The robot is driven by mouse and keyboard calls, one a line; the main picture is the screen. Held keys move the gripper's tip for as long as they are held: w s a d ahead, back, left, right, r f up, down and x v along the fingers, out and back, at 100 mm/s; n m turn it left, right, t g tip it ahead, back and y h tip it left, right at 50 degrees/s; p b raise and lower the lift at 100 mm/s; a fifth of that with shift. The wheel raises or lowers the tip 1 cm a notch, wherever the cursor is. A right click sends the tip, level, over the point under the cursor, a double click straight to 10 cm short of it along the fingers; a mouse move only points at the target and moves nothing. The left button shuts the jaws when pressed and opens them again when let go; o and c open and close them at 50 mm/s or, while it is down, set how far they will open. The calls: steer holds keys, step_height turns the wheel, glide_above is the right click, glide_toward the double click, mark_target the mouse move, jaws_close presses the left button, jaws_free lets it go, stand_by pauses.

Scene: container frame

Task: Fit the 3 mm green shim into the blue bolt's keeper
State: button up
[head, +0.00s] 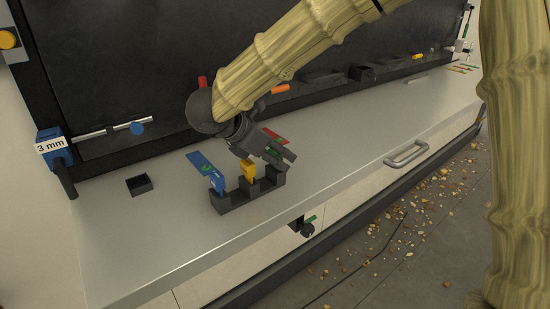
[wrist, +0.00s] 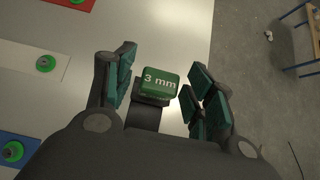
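The green shim (wrist: 159,82), marked "3 mm", shows in the wrist view between the fingers of my gripper (wrist: 160,90). The fingers stand apart with a narrow gap on both sides of it. In the head view my gripper (head: 272,152) is over the right end of a dark rack (head: 236,203) and largely hides the shim. Blue (head: 217,182) and yellow (head: 249,170) pieces stand in the rack. At the far left a blue block (head: 49,134) bears a "3 mm" label, near a metal bolt with a blue knob (head: 137,128). The keeper's slot is not clear.
Blue (wrist: 22,141), white (wrist: 38,71) and red (wrist: 83,4) plates with green round parts lie beside the rack. Bench space between box and rack is clear. A grey handle (head: 406,154) is on the front edge.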

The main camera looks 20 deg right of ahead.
steer(key=shift+s, duration=0.1)
steer(key=c, duration=0.3)
steer(key=shift+w+f, duration=0.1)
steer(key=shift+w, duration=0.1)
steer(key=c, duration=0.4)
